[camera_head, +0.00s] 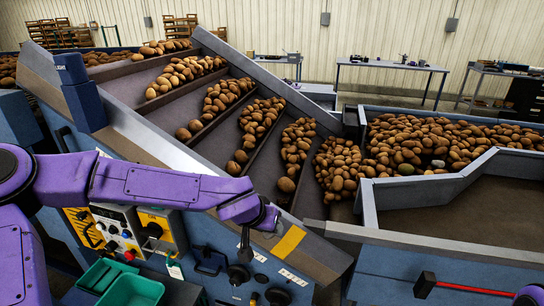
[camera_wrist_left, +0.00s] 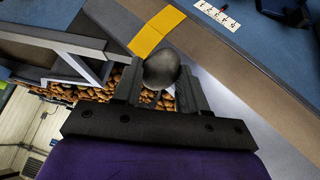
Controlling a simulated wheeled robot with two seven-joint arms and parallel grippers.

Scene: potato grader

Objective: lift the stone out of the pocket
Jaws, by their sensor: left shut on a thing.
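In the left wrist view, a smooth, rounded grey stone (camera_wrist_left: 161,68) sits between the two dark fingers of my left gripper (camera_wrist_left: 158,88), which is shut on it. Behind the stone are a yellow patch (camera_wrist_left: 157,29) and the grader's metal rail. In the head view, my left gripper (camera_head: 269,217) is at the rail's lower part, just left of the yellow patch (camera_head: 289,242). The stone is hard to make out there. I cannot tell which pocket it was in. A purple part of my right arm shows at the bottom right edge; its gripper is not visible.
A control panel (camera_head: 125,233) and green trays (camera_head: 132,290) are below my left arm.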

